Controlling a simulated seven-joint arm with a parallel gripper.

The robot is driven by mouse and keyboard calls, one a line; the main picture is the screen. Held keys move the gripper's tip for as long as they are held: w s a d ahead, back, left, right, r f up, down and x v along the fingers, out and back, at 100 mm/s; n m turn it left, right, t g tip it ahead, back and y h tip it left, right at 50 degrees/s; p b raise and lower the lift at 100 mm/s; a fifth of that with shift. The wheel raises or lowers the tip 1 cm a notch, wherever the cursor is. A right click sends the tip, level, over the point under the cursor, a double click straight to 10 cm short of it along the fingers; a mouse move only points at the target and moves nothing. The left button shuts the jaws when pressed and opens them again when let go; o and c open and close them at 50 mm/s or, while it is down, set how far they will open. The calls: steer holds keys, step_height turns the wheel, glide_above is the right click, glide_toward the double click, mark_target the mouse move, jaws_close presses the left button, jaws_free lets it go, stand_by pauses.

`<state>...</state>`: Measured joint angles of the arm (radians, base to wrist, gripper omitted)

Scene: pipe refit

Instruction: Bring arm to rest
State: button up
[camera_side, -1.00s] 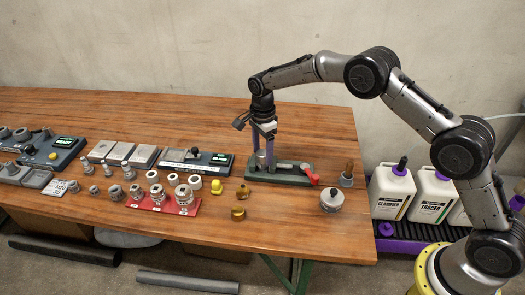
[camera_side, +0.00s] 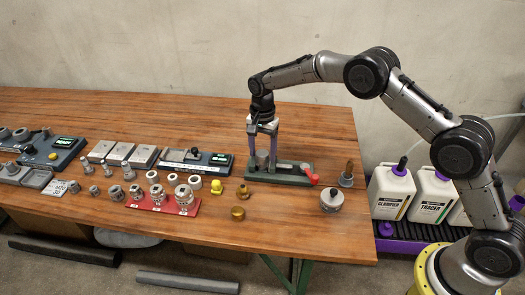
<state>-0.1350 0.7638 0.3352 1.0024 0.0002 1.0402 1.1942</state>
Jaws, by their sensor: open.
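My gripper (camera_side: 263,152) points straight down over the green vise-like fixture (camera_side: 295,179) near the right end of the wooden table. Its two purple fingers are open and appear side by side. A grey cylindrical part (camera_side: 262,159) stands at the left end of the fixture, low between or just behind the fingers; I cannot tell whether they touch it. The fixture has a red handle (camera_side: 312,178) at its right end.
Brass fittings (camera_side: 238,213) and a round grey part (camera_side: 332,199) lie in front of the fixture. A small post in a holder (camera_side: 347,175) stands to its right. A red tray (camera_side: 160,205) and several grey fittings are to the left. White jugs (camera_side: 392,189) stand beyond the table's right edge.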

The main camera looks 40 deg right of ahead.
steer(key=n, duration=0.4)
steer(key=shift+n, duration=0.9)
steer(key=n, duration=0.3)
steer(key=shift+n, duration=1.5)
steer(key=shift+n, duration=1.2)
steer(key=n, duration=0.3)
steer(key=shift+n, duration=0.3)
